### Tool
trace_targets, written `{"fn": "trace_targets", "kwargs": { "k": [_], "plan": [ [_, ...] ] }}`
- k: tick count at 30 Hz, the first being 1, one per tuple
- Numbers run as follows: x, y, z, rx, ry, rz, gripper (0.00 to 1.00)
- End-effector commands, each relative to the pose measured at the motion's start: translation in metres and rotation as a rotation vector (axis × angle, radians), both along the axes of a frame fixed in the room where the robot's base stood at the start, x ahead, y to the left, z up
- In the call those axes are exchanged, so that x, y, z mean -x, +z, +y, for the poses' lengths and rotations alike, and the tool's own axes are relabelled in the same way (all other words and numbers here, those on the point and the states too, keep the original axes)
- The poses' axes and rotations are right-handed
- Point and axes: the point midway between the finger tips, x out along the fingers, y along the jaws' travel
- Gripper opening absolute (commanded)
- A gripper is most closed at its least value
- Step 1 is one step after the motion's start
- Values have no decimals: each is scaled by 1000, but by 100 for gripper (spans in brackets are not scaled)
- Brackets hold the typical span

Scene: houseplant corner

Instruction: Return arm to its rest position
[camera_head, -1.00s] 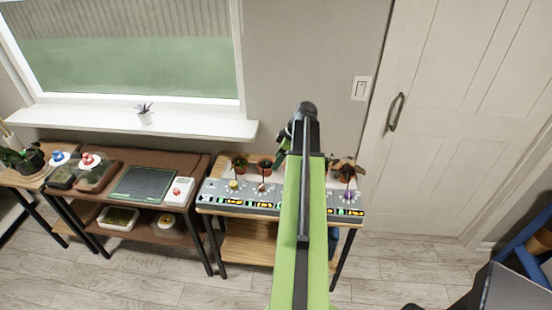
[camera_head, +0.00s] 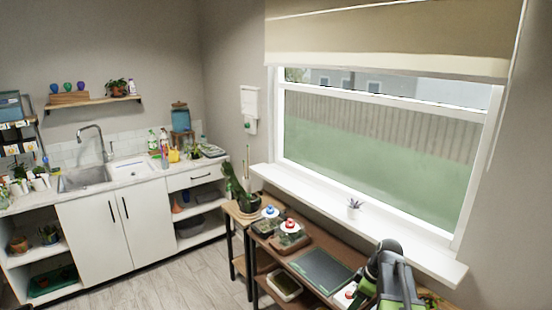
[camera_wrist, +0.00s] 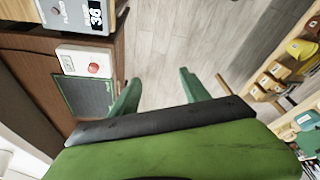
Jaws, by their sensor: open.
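My gripper (camera_wrist: 158,90) shows in the wrist view with its two green fingers spread apart and nothing between them. It is above the wooden floor, beside the brown table edge. In the head view, my green and black arm (camera_head: 392,272) is at the lower right, in front of the window sill and over the right part of the brown table. The fingers cannot be made out in the head view.
The brown table (camera_head: 330,292) carries a dark green mat (camera_head: 320,270), a white box with a red button (camera_wrist: 90,64) and dishes with red and blue tops. A sink counter is at left. Floor between is clear.

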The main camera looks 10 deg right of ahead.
Motion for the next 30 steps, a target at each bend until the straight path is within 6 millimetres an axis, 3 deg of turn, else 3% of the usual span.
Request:
{"fn": "trace_targets", "kwargs": {
  "k": [1, 3, 6, 10, 12, 15, 21, 30],
  "plan": [
    [4, -1, 40, 13, 16, 23, 54],
    [10, -4, 83, 35, 0, 60, 54],
    [24, -6, 135, 71, -59, 108, 54],
    [50, -9, 177, 129, -228, 166, 54],
    [61, -10, 181, 154, -356, 189, 54],
    [72, -10, 171, 179, -564, 216, 54],
    [77, -11, 160, 189, -887, 247, 54],
    [77, -11, 160, 179, -964, 257, 54]
  ]
}}
